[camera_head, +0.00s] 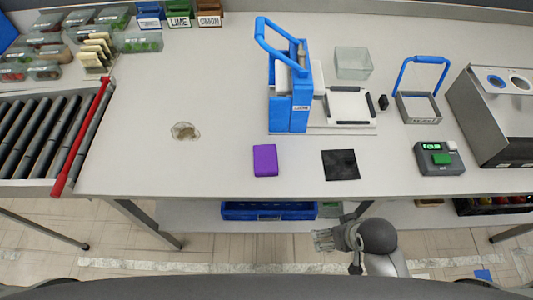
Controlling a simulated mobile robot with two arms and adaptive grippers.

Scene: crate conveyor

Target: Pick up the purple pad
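The purple pad (265,160) is a small upright-oriented rectangle lying on the white table (120,150), in front of the blue press machine and left of a black square. Nothing touches it. My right gripper (318,240) is in front of the table's front edge, below and to the right of the pad, apart from it. Its fingers point left, and I cannot make out whether they are open or shut. My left gripper is not in view.
A blue press (290,100) stands behind the pad. A black square (340,165) and a scale (440,158) lie to the right. A roller conveyor (40,135) with a red bar is at left. The table left of the pad is mostly clear.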

